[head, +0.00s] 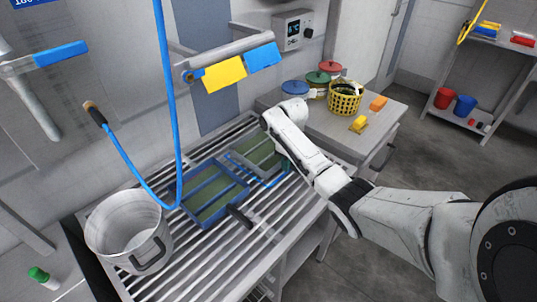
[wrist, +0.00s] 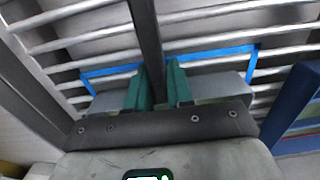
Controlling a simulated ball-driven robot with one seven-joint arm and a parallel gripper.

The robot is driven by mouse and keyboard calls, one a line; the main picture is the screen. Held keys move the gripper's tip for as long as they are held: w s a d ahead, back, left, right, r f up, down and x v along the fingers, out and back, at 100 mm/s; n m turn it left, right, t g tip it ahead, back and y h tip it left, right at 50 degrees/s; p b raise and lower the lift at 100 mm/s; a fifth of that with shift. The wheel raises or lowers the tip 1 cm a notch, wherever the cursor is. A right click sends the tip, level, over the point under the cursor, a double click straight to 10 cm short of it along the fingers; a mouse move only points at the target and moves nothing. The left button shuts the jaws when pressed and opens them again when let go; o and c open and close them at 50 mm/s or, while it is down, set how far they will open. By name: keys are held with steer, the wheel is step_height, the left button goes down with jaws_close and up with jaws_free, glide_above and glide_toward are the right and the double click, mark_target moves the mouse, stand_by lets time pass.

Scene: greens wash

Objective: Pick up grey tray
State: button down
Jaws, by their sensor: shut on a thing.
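The grey tray (head: 235,158) sits over the slatted metal drainer in the head view, with green contents in it. It is behind and to the right of the blue tray (head: 206,177). My gripper (head: 284,163) is at its right side, partly hidden by my wrist. In the wrist view my gripper's teal fingers (wrist: 158,80) are closed on a dark grey bar, which appears to be part of the tray. Grey surfaces (wrist: 218,88) show on both sides of the fingers. I cannot tell whether the tray is clear of the slats.
A blue outline (head: 270,182) lies on the slats beside the grey tray. A large steel pot (head: 118,235) stands at left, below a hanging blue hose (head: 160,60). A side table (head: 350,130) at right holds a yellow basket (head: 344,98) and lidded tubs.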

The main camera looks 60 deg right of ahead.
steer(key=shift+r, duration=0.15)
stand_by(0.3)
steer(key=shift+r, duration=1.3)
steer(key=s+a+r+p, duration=0.1)
steer(key=s+r+p, duration=0.7)
steer(key=s, duration=0.5)
steer(key=shift+s+r, duration=0.4)
steer(key=shift+r, duration=0.7)
steer(key=shift+a, duration=0.1)
